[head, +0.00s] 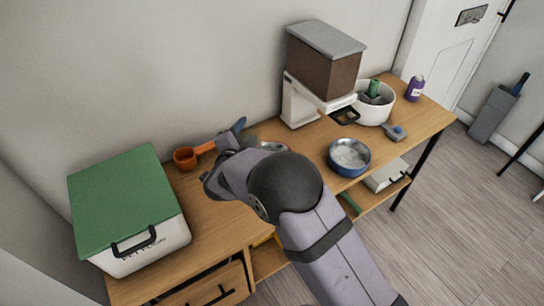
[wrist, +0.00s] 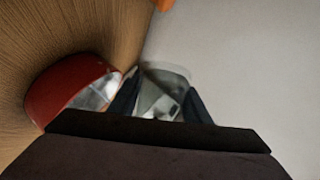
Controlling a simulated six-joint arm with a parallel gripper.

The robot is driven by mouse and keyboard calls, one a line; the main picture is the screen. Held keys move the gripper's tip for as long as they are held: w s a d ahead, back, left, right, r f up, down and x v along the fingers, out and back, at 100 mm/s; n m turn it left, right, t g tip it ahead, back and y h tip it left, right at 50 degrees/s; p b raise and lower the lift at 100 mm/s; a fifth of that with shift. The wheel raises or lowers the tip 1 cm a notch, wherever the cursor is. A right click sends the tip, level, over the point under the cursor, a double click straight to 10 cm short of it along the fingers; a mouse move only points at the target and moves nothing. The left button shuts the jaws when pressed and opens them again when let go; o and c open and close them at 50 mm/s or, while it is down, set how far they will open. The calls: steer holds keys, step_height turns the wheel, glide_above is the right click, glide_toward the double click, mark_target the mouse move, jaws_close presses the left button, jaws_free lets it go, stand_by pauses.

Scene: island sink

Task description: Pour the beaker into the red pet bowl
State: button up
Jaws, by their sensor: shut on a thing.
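In the wrist view, my gripper (wrist: 161,86) is shut on a clear beaker (wrist: 165,70), with one dark finger on each side. The beaker's pale rim shows past the fingertips. Its contents and tilt are hard to tell. The red pet bowl (wrist: 48,92) stands just left of the beaker in this view, with something pale and shiny inside; I cannot tell whether they touch. In the head view, only a sliver of the red bowl (head: 275,146) shows behind my arm, and the beaker cannot be made out.
An orange scoop (head: 185,158) lies left of my wrist near the wall. A green-lidded food bin (head: 128,205) stands further left. A food dispenser (head: 325,60), a blue bowl (head: 335,165), a white basin (head: 375,112) and a purple can (head: 415,88) stand to the right.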

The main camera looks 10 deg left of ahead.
steer(key=shift+f+m+b, duration=0.4)
steer(key=shift+m+b, duration=0.2)
steer(key=shift+b, duration=0.5)
steer(key=shift+w+d+r+m+g+y+b, duration=0.1)
steer(key=shift+d+r+m+g+y+b, duration=0.2)
steer(key=shift+b, duration=0.4)
steer(key=shift+w+d+r+m+y+b, duration=0.1)
steer(key=shift+d+m+y+b, duration=0.2)
steer(key=shift+d+b, duration=0.3)
steer(key=shift+r+m+y+b, duration=0.1)
steer(key=shift+m+y+b, duration=0.25)
steer(key=shift+b, duration=0.65)
steer(key=p, duration=0.1)
steer(key=n+h+p, duration=0.1)
steer(key=shift+s+a+f+p, duration=0.1)
steer(key=shift+a+f+p, duration=0.1)
steer(key=shift+a+p, duration=0.2)
steer(key=shift+a, duration=0.1)
